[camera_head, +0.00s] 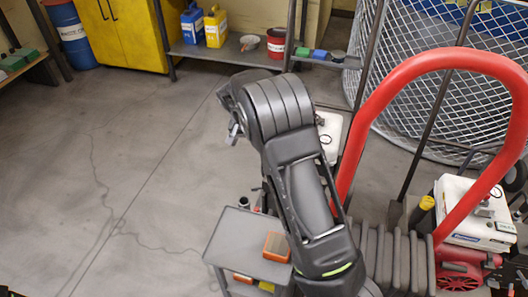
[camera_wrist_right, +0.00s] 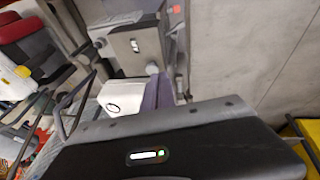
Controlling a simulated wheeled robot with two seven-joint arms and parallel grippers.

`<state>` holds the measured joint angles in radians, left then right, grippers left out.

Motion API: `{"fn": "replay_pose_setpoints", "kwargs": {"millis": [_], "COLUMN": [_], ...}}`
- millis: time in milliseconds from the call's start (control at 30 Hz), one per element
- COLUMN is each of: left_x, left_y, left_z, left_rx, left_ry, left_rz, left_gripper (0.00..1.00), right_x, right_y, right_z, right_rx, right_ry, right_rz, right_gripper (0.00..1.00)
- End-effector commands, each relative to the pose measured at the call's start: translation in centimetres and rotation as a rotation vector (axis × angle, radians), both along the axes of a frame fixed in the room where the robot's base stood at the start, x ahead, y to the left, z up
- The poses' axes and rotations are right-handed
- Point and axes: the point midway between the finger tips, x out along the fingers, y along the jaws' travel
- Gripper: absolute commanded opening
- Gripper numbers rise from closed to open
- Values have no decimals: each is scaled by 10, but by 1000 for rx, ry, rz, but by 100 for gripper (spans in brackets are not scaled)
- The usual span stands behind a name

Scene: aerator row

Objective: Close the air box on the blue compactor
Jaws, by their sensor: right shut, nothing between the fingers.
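I cannot make out a blue compactor for certain. A white box (camera_head: 328,135) stands behind my right arm in the head view, mostly hidden. A white box with a black ring (camera_wrist_right: 112,104) shows in the right wrist view, beside a purple-grey part (camera_wrist_right: 158,92). I cannot tell whether its lid is open. Another white box (camera_head: 468,208) sits on a red machine (camera_head: 460,270) at the right. My right gripper (camera_head: 233,131) is shut and empty above the floor, partly hidden by its own wrist. My left gripper is not in view.
A large red hoop handle (camera_head: 443,57) rises close to the right of my arm. A small grey cart (camera_head: 232,240) carries an orange box (camera_head: 277,246). A shelf (camera_head: 228,52) with containers and a wire mesh cage (camera_head: 420,80) stand behind. The floor at left is clear.

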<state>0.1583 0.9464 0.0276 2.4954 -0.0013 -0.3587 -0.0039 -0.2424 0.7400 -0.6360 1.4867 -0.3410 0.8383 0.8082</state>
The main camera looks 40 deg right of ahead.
Motion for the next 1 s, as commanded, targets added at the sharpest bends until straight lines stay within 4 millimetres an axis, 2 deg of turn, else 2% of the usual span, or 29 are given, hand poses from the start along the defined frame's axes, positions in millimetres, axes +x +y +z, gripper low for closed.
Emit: {"fn": "replay_pose_setpoints", "kwargs": {"millis": [33,200,800,867,1000], "left_x": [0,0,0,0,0], "left_y": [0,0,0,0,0], "left_z": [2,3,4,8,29], "left_rx": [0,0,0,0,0], "left_ry": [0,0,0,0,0], "left_rz": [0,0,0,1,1], "left_gripper": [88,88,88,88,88], "right_x": [1,0,0,0,0], "right_y": [3,9,10,10,10], "right_z": [9,22,24,28,49], "right_rx": [0,0,-1,-1,0], "right_ry": [-3,-1,0,0,0], "right_rz": [1,-2,-1,-1,-1], "right_gripper": [0,0,0,0,0]}}
